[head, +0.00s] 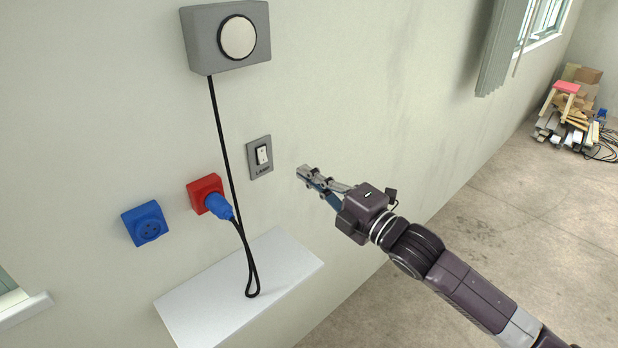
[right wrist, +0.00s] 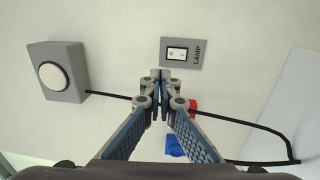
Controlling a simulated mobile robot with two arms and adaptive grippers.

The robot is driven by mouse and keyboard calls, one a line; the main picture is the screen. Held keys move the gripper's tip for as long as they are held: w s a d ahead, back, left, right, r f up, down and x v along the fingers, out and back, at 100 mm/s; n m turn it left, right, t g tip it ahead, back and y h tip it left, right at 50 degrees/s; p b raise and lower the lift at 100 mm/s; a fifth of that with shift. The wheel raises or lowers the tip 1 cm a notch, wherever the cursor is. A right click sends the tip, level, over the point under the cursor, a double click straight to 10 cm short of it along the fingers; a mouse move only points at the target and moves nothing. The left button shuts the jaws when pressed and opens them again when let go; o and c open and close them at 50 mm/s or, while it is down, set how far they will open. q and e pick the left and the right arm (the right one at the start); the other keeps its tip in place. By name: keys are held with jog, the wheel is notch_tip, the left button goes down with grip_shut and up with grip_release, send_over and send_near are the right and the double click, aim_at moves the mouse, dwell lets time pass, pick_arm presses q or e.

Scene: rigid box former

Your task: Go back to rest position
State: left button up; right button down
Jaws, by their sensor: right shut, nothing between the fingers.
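My right gripper (head: 304,172) is shut and empty, in front of the wall just right of the lamp switch (head: 263,155). In the right wrist view its fingertips (right wrist: 160,75) meet just below the switch plate marked LAMP (right wrist: 180,53); I cannot tell the gap to the wall. A red socket (head: 204,190) holds a blue plug (head: 219,206) with a black cable (head: 225,140). A blue socket (head: 146,223) to its left is empty. My left gripper is not in view.
A grey box with a round white face (head: 237,38) is on the wall above, joined to the cable. A white shelf (head: 200,315) juts out below the sockets. Open floor (head: 520,200) lies to the right, with a pile of wood and boxes (head: 570,115) far back.

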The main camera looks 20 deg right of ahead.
jog(key=shift+s+r, duration=0.1)
jog(key=d+f+m+g+h, duration=0.2)
jog(key=d+f+m, duration=0.1)
jog(key=f, duration=0.9)
jog(key=s+d+f+m+g+h, duration=0.15)
jog(key=d+f+m, duration=0.25)
jog(key=f, duration=0.7)
jog(key=d+f+m+g+h, duration=0.1)
jog(key=d+f+m+h, duration=0.15)
jog(key=f, duration=0.95)
jog(key=s+f+m+g, duration=0.2)
jog(key=s+f, duration=0.5)
jog(key=f, duration=0.3)
jog(key=s+f+m+g, duration=0.3)
jog(key=s+f, duration=0.4)
jog(key=f, duration=0.4)
jog(key=s+a+f+m+g, duration=0.1)
jog(key=s+f, duration=0.5)
jog(key=s, duration=0.6)
jog(key=s+a+f+m+g, duration=0.2)
jog(key=s+a+f, duration=0.3)
jog(key=s, duration=0.7)
jog(key=s+a+f+m+g, duration=0.2)
jog(key=s+f, duration=0.5)
jog(key=s, duration=0.4)
jog(key=shift+s+a+g, duration=0.4)
jog(key=shift+a+g, duration=0.4)
jog(key=shift+g, duration=0.25)
